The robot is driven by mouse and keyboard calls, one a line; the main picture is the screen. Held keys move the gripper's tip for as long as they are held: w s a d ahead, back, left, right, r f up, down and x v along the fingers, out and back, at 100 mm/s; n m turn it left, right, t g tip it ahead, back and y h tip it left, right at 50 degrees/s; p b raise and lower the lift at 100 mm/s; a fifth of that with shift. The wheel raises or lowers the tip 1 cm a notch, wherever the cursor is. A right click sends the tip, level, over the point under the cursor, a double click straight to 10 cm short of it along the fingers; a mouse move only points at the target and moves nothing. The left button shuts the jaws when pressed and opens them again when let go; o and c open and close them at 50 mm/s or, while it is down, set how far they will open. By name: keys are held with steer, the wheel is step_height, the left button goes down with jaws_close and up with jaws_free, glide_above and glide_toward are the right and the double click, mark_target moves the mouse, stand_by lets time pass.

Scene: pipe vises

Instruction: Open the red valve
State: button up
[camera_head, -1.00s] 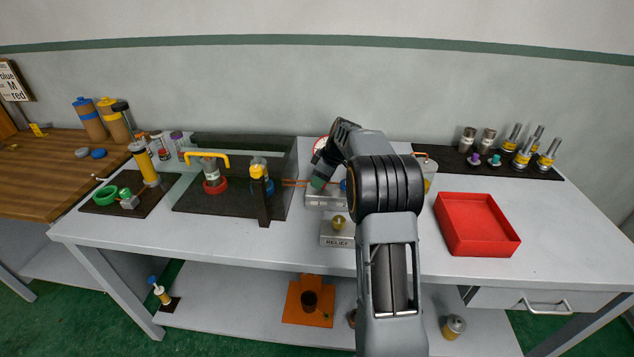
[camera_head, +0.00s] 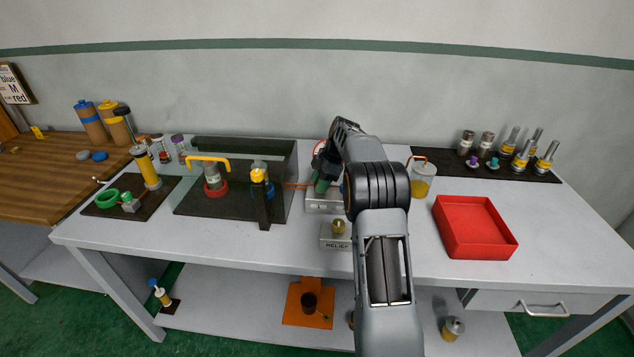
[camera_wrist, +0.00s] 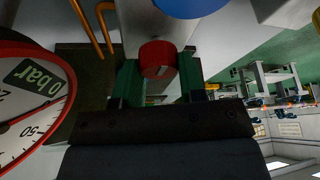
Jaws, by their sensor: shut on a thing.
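The red valve (camera_wrist: 158,60) is a small round red knob in the wrist view. It sits between the two green fingers of my gripper (camera_wrist: 158,80), which is shut on it. In the head view my gripper (camera_head: 322,182) is at the metal block (camera_head: 322,206) near the bench's middle, and the red valve is hidden there. A blue knob (camera_wrist: 192,6) shows at the top of the wrist view, beside the red one. A red-rimmed gauge marked bar (camera_wrist: 35,95) fills the left of the wrist view; its needle cannot be read clearly.
A block labelled RELIEF (camera_head: 336,243) with a brass knob stands in front. A dark post with a yellow top (camera_head: 262,205) stands left of my gripper, a jar with a copper tube (camera_head: 423,184) to its right. A red tray (camera_head: 474,226) lies farther right.

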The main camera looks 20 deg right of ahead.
steer(key=shift+w+d+r, duration=0.1)
steer(key=shift+d+r, duration=0.1)
steer(key=shift+d, duration=0.05)
steer(key=o, duration=0.7)
steer(key=shift+d+f, duration=0.1)
steer(key=shift+o, duration=1.1)
steer(key=shift+a, duration=0.2)
steer(key=w+p+v, duration=0.1)
steer(key=p+v, duration=0.1)
steer(key=v, duration=1.1)
steer(key=shift+s+r, duration=0.4)
steer(key=shift+s, duration=0.1)
